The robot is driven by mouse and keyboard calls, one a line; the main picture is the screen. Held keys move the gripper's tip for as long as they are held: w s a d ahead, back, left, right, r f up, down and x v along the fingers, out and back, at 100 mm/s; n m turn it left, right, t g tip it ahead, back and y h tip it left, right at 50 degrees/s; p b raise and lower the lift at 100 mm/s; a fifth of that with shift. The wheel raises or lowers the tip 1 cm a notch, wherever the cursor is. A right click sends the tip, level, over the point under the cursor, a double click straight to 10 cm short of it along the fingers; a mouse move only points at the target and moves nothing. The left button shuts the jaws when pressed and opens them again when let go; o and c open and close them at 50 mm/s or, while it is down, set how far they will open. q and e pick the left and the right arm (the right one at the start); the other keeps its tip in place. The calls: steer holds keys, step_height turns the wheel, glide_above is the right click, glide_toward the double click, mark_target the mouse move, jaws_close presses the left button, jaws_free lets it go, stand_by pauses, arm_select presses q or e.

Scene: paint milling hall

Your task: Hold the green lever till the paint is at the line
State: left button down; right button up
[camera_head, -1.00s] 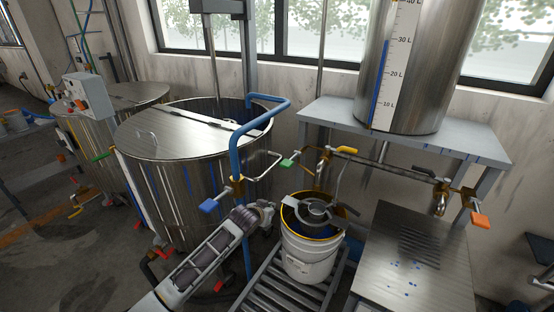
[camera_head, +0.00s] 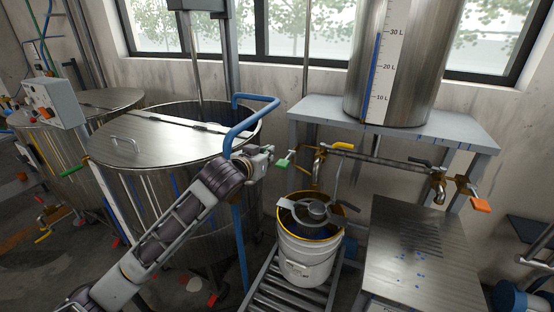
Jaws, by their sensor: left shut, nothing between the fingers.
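The green lever (camera_head: 284,160) sits at the left end of the pipework under the grey stand. My left gripper (camera_head: 268,153) is shut and empty just left of the green lever; I cannot tell whether they touch. A white bucket (camera_head: 306,258) with a yellow rim stands below the brass tap, with dark blue inside. A grey ringed fixture (camera_head: 317,209) covers part of its mouth, and no line inside it can be made out. The steel tank (camera_head: 428,95) on the stand has a litre scale (camera_head: 386,70) with a blue column reaching near 30 L. My right gripper is not in view.
A blue bent pipe (camera_head: 233,135) rises close behind my left arm, beside a large lidded vat (camera_head: 150,140). An orange lever (camera_head: 480,204) is at the right end of the pipework. Rollers (camera_head: 275,290) carry the bucket; a steel table (camera_head: 415,250) stands to its right.

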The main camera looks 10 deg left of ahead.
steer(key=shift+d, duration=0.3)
